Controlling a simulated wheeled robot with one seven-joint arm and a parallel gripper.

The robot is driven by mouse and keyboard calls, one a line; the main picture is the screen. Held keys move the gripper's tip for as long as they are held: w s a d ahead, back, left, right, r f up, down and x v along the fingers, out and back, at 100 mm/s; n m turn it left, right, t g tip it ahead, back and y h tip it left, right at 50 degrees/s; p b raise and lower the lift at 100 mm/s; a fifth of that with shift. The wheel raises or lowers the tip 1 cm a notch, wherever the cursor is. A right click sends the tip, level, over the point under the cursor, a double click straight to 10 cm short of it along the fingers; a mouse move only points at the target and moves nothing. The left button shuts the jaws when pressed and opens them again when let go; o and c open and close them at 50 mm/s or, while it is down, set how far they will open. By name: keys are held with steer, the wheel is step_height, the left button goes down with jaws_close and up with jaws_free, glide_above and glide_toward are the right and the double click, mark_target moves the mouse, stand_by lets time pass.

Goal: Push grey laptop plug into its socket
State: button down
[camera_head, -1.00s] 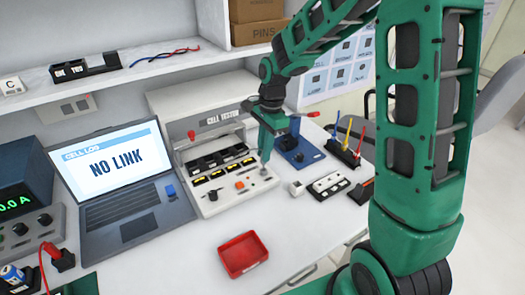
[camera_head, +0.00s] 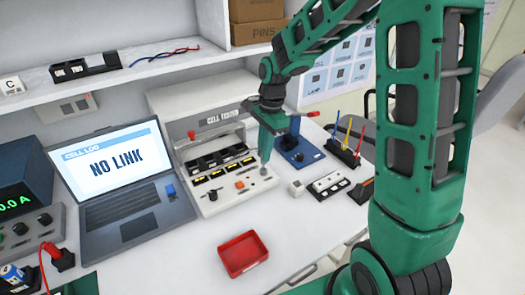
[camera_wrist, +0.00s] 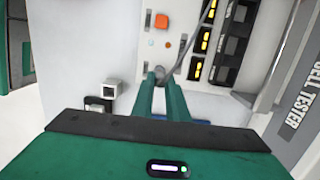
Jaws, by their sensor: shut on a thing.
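My gripper (camera_head: 265,172) is low at the right front corner of the cell tester (camera_head: 220,187). In the wrist view my gripper (camera_wrist: 160,78) has its two green fingers close together on a small grey plug (camera_wrist: 160,72). A grey cable (camera_wrist: 193,45) runs from beside the plug across the tester's panel. The plug's front end is hidden, and I cannot tell whether it touches the panel. The laptop (camera_head: 125,205) is open left of the tester and its screen reads "NO LINK". I cannot clearly make out the plug's socket.
A small white block (camera_head: 296,187) and a black-and-white holder (camera_head: 328,186) lie right of the gripper. A blue stand (camera_head: 298,152) is behind them. A red tray (camera_head: 243,254) sits in front, with clear bench around it. A shelf (camera_head: 130,70) runs along the back.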

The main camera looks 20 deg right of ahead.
steer(key=shift+f, duration=1.3)
steer(key=c, duration=1.7)
jaws_free()
steer(key=shift+o, duration=0.2)
step_height(320, 180, up, 11)
steer(key=d, duration=0.1)
steer(key=shift+w+f, duration=0.15)
steer(key=shift+d, duration=0.15)
